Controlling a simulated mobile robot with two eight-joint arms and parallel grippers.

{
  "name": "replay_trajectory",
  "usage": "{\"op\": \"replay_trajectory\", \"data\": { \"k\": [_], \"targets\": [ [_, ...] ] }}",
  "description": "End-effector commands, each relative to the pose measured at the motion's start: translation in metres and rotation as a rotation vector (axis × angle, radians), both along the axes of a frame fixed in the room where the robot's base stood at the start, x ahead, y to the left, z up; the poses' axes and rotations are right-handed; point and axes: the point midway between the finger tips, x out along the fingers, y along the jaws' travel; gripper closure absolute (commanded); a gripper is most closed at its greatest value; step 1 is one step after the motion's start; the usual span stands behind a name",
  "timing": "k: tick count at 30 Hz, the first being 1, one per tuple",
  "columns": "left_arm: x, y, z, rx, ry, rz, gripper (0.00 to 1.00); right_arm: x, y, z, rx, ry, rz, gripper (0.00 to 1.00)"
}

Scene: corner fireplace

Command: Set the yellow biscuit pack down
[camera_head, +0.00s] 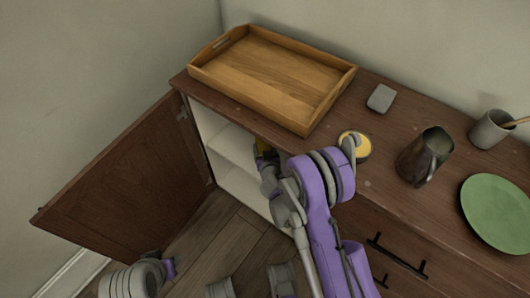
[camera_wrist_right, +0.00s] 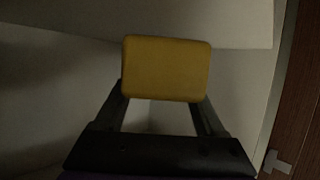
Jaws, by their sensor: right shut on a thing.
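The yellow biscuit pack (camera_wrist_right: 166,68) is between the two fingers of my right gripper (camera_wrist_right: 165,92) in the right wrist view. The gripper is shut on it. The pack is inside the open cabinet (camera_head: 232,148), near a pale shelf (camera_wrist_right: 235,25). Whether it touches any surface I cannot tell. My left gripper cannot be made out in the head view.
The brown cabinet door (camera_head: 130,185) stands open at the left. On the top are a wooden tray (camera_head: 270,80), a grey block (camera_head: 381,98), a yellow round thing (camera_head: 362,147), a dark metal jug (camera_head: 425,155), a grey cup (camera_head: 490,130) and a green plate (camera_head: 497,212).

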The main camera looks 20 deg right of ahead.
Motion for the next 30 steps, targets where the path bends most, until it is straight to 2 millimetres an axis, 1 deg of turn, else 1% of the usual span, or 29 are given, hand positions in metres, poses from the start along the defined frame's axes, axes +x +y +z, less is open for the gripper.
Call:
{"op": "replay_trajectory", "data": {
  "k": [4,9,11,17,21,22,26,30],
  "targets": [
    [0.001,0.0,-0.004,0.0,0.001,0.0,0.55,0.0,0.0,-0.013,0.0,0.0,0.0,0.92],
    [0.002,0.0,-0.012,0.0,0.003,0.0,0.55,0.0,0.0,-0.037,0.0,0.0,0.0,0.92],
    [0.002,0.0,-0.013,0.0,0.003,0.0,0.55,0.0,0.0,-0.04,0.0,0.0,0.0,0.92],
    [0.002,0.0,-0.012,0.0,0.003,0.0,0.55,0.0,0.0,-0.038,0.001,0.0,0.0,0.92],
    [0.003,0.0,-0.015,0.0,0.003,0.0,0.55,0.0,0.0,-0.043,0.001,0.0,0.0,0.92],
    [0.003,0.0,-0.015,0.0,0.003,0.0,0.55,0.0,0.0,-0.043,0.001,0.0,0.0,0.24],
    [0.003,0.0,-0.014,0.0,0.003,0.0,0.55,0.0,0.0,-0.042,0.001,0.0,0.0,0.01],
    [0.002,0.0,-0.014,0.0,0.003,0.0,0.55,0.0,0.0,-0.042,0.001,0.0,0.0,0.0]
  ]
}}
